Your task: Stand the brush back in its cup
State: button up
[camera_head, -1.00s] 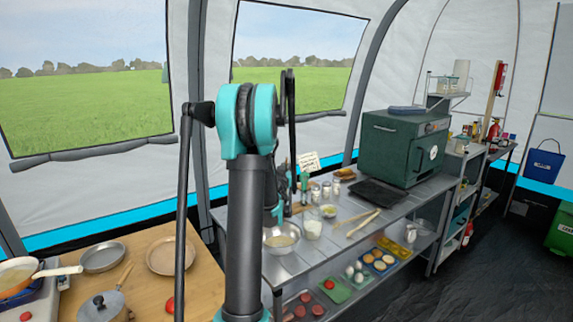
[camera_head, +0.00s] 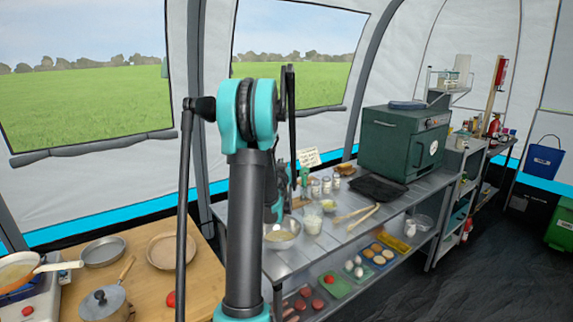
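I cannot pick out the brush or its cup for certain. Two long pale wooden utensils (camera_head: 357,216) lie on the metal table (camera_head: 345,240), and either could be the brush, but they are too small to tell. A white cup-like jar (camera_head: 312,223) stands beside a metal bowl (camera_head: 281,233). A slim green-topped item (camera_head: 304,178) stands near the back edge. My arm fills the middle of the view. Its far end reaches down over the table near the bowl, mostly behind my upright arm link. My gripper's fingers are hidden or too small to make out.
Several small jars (camera_head: 326,185), a small yellow-filled bowl (camera_head: 328,205) and a card (camera_head: 309,157) crowd the table's back. A dark tray (camera_head: 377,189) and green oven (camera_head: 403,145) stand to the right. A wooden table (camera_head: 200,285) with pans is at left.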

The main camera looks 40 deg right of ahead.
jog(key=v, duration=1.2)
jog(key=shift+w, duration=0.1)
dwell(0.6)
